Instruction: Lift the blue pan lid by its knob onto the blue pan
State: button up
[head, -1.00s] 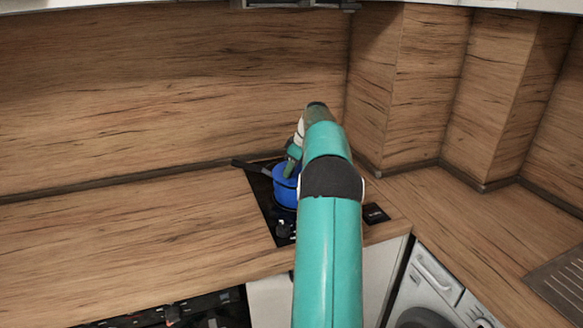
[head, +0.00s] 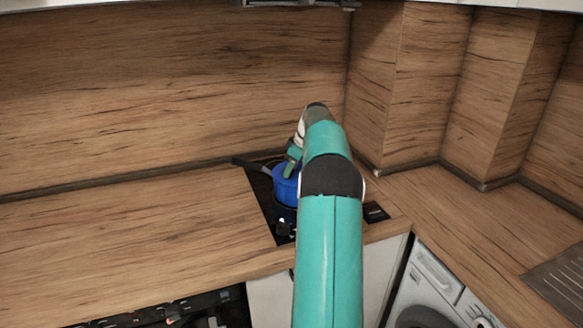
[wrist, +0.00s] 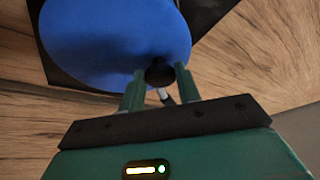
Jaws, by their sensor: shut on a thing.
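The blue pan (head: 285,190) stands on the black hob in the head view, with its dark handle (head: 250,167) reaching to the back left. My gripper (head: 290,165) is at the top of the pan, and my arm covers the pan's right side. In the wrist view the blue lid (wrist: 115,40) fills the upper left. Its dark knob (wrist: 159,73) sits between the fingers of my gripper (wrist: 160,85), which are shut on it. The lid hides the pan in the wrist view. I cannot tell whether the lid touches the pan's rim.
The black hob (head: 262,205) has knobs (head: 286,229) at its front. The oak worktop (head: 130,230) is clear to the left. The splashback (head: 170,90) rises close behind the pan. A washing machine (head: 430,285) stands below at the right.

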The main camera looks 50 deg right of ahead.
jog(key=shift+f, duration=0.15)
dwell(0.6)
jog(key=o, duration=1.2)
jog(key=shift+r, duration=4)
